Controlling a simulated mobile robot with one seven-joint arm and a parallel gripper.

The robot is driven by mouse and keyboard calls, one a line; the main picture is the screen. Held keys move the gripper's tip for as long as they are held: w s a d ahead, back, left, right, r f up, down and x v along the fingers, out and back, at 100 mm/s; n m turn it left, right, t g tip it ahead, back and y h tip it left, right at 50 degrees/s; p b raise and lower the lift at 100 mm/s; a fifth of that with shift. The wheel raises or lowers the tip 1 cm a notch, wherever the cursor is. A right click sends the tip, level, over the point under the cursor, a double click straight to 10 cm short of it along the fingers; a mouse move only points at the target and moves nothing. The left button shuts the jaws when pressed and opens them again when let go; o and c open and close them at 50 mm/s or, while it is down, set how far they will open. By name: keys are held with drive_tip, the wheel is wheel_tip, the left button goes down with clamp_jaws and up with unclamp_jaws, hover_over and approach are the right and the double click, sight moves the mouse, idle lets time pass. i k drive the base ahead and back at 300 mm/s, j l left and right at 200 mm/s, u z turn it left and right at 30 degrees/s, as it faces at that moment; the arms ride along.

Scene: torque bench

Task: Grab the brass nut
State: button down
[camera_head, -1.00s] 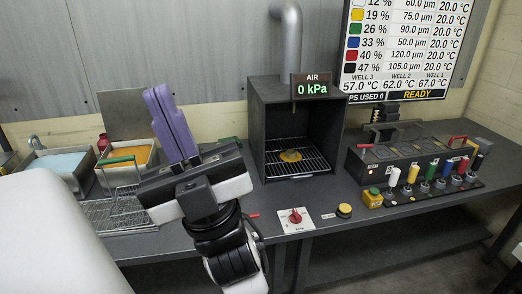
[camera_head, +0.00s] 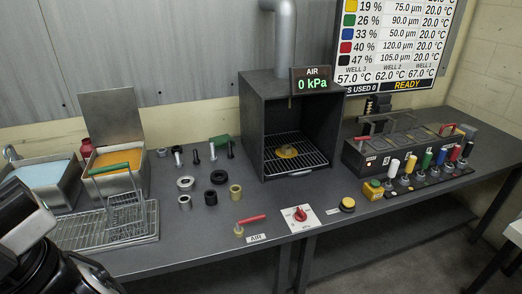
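A brass-coloured nut (camera_head: 235,191) lies on the dark bench, at the right end of a group of dark and steel ring-shaped parts. Nothing covers it, and no part of my arm is near it. My arm shows only at the lower left edge of the head view, and the purple fingers of my gripper are out of the picture.
Close to the nut lie a black nut (camera_head: 210,197) and a dark ring (camera_head: 218,177); several bolts stand behind. A red-handled air valve (camera_head: 250,220) is in front. The booth (camera_head: 258,134) stands right, a wire basket (camera_head: 126,212) left.

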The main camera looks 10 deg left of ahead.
sight(286, 149)
drive_tip(key=i+z, duration=0.4)
drive_tip(key=i, duration=0.15)
drive_tip(key=i+j+z, duration=0.2)
drive_tip(key=i+z, duration=0.2)
drive_tip(key=i+j, duration=0.4)
drive_tip(key=i, duration=0.15)
